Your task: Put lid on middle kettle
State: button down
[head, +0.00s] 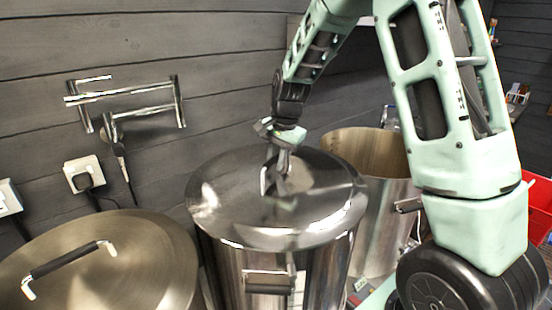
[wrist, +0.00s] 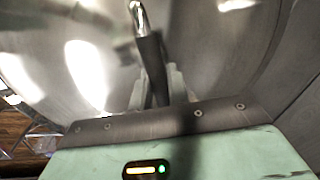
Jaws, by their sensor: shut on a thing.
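The middle kettle (head: 322,268) is a shiny steel pot at the centre of the head view, with a side handle at its front. A round steel lid (head: 235,210) is over its top and hides its opening. I cannot tell whether the lid rests fully on the rim or is slightly above it. My gripper (head: 280,162) is above the lid, shut on the lid's handle. In the wrist view, the dark handle bar (wrist: 152,55) with a bright metal end runs between my fingers (wrist: 155,88), and the lid's reflective surface (wrist: 60,60) fills the background.
A left kettle (head: 150,260) with its own lid and black handle stands at front left. A right kettle (head: 375,155) stands open behind the middle one. A wall rack (head: 125,97) and sockets (head: 84,174) are on the plank wall. A red bin (head: 538,195) is at far right.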

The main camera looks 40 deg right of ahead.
jog(key=c, duration=1.3)
grip_release()
jog(key=shift+r, duration=0.15)
jog(key=shift+f, duration=0.2)
jog(key=s+r+b, duration=0.1)
jog(key=r, duration=0.4)
jog(key=s+d+r+b, duration=0.1)
jog(key=r, duration=0.5)
jog(key=s+r+b, duration=0.1)
jog(key=r, duration=0.5)
jog(key=shift+d+r+b, duration=0.15)
jog(key=shift+d+b, duration=0.05)
jog(key=shift+b, duration=0.15)
